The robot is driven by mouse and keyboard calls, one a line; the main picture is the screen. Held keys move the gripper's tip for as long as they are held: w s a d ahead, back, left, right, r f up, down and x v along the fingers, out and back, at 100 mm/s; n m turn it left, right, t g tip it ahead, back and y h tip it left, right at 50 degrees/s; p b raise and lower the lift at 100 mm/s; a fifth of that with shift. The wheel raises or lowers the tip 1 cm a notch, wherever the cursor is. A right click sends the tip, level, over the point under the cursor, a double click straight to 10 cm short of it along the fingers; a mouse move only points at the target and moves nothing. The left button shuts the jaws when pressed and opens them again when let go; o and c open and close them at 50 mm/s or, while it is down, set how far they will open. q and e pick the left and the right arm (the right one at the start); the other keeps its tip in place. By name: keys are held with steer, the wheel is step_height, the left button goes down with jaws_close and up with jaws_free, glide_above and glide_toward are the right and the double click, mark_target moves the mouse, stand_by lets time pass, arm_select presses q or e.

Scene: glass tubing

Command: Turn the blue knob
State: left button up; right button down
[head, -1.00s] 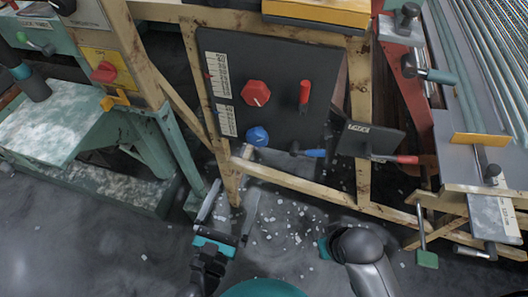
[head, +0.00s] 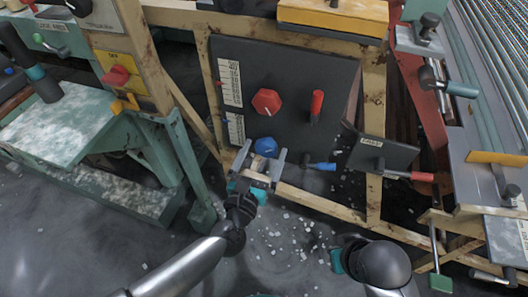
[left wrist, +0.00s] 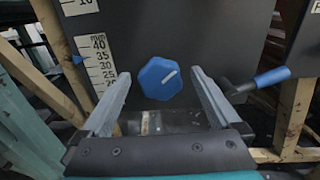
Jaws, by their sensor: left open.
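The blue knob (head: 266,147) sits low on a dark panel (head: 292,75), below a red knob. In the left wrist view the blue knob (left wrist: 159,78) is a faceted disc with a white mark pointing up and right. My left gripper (head: 262,157) is open, with its fingers toward the panel. In the left wrist view its fingertips (left wrist: 158,75) stand on either side of the blue knob, with gaps on both sides; contact does not show. My right arm (head: 375,265) shows at the lower right, with its fingertips out of sight.
A red knob (head: 267,102) and a red-handled lever (head: 316,106) are higher on the panel. A blue-handled lever (head: 320,166) is right of the blue knob. A wooden frame (head: 330,205) surrounds the panel. White bits litter the floor.

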arm_select(q)
steer(key=shift+w+d, duration=0.1)
steer(key=shift+w, duration=0.2)
steer(key=shift+c, duration=0.4)
steer(key=c, duration=1.3)
